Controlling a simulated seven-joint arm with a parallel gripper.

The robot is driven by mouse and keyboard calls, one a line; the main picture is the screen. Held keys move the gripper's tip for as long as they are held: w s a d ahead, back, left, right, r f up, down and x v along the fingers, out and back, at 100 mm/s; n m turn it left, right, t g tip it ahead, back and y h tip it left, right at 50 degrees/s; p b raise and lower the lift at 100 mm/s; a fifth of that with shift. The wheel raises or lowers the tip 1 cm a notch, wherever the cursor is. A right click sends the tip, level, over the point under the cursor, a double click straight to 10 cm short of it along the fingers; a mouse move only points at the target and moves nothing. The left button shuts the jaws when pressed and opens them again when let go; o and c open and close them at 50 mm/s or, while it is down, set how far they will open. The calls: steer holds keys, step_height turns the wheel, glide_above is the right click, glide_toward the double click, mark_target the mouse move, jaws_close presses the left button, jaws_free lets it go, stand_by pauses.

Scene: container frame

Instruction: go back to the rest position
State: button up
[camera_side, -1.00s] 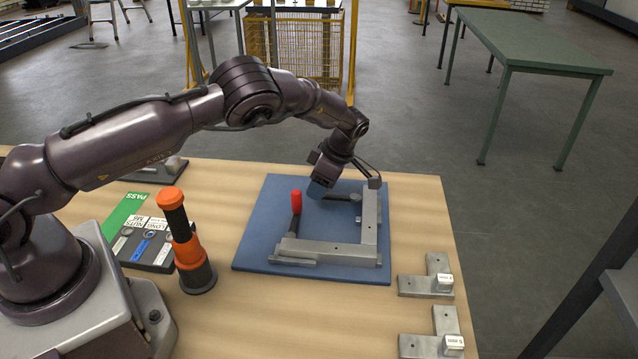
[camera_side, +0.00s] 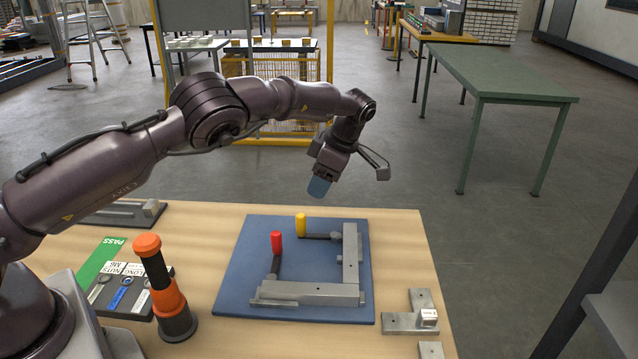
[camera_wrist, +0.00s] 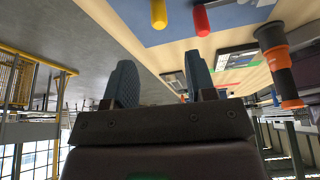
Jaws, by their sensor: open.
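My gripper (camera_side: 319,188) hangs tilted in the air above the far side of the blue mat (camera_side: 236,290), touching nothing. In the wrist view its two blue fingers (camera_wrist: 158,68) stand apart with nothing between them. Below it, a grey L-shaped metal frame (camera_side: 310,290) lies on the mat. A red-handled clamp (camera_side: 276,241) stands at the frame's left and a yellow-handled clamp (camera_side: 300,224) at its far end. Both handles stand upright. The wrist view also shows the yellow handle (camera_wrist: 158,14) and the red handle (camera_wrist: 201,20), clear of the fingers.
An orange and black upright tool (camera_side: 160,285) stands left of the mat, beside a tray of labelled parts (camera_side: 125,290). Metal corner brackets (camera_side: 410,318) lie at the table's right. A green table (camera_side: 500,75) stands beyond on the floor. The air around my gripper is clear.

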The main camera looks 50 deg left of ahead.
steer(key=s+d+r+m+t+h, duration=0.1)
steer(key=s+r+m+t, duration=0.1)
steer(key=s+r+m, duration=0.4)
steer(key=s+d+r+m+t+h, duration=0.1)
steer(key=s+r+m+t, duration=0.2)
steer(key=s+r+m, duration=0.4)
steer(key=s+d+r+m+t+h, duration=0.1)
steer(key=s+r+m+t, duration=0.2)
steer(key=s+r+m, duration=0.4)
steer(key=s+m, duration=0.5)
steer(key=s, duration=0.8)
steer(key=shift+s+d+h, duration=0.15)
steer(key=shift+h, duration=0.15)
